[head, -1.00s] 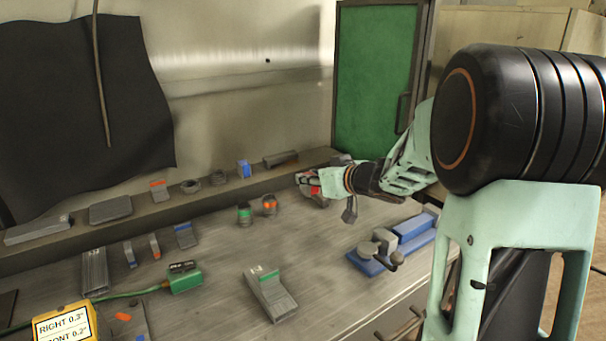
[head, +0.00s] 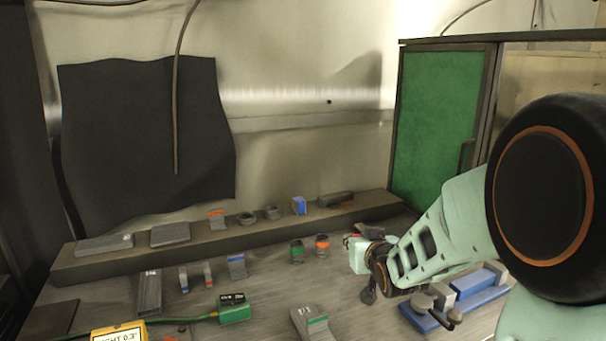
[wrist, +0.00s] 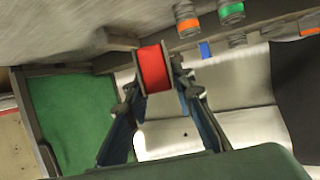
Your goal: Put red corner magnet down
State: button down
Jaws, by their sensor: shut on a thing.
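The red corner magnet (wrist: 153,68) shows in the wrist view as a bright red block with grey flanges on its sides. My gripper (wrist: 158,82) has its two fingers closed on either side of it. In the head view my gripper (head: 352,248) is over the right part of the bench, just right of the orange-banded piece. The magnet is mostly hidden there by my wrist. I cannot tell whether the magnet touches the bench (head: 265,280).
Green-banded (head: 297,251) and orange-banded (head: 322,245) round pieces stand close left of my gripper. A raised ledge (head: 240,238) behind holds several small parts. A blue vise (head: 455,308) lies front right. A grey block with green strip (head: 312,323) is in front.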

jog(key=shift+s+f+m+h, duration=0.4)
jog(key=shift+s+f+h, duration=0.1)
jog(key=shift+s+f, duration=0.6)
notch_tip(320, 180, up, 17)
jog(key=p, duration=1.7)
jog(key=shift+w+d, duration=0.15)
jog(key=shift+w, duration=0.05)
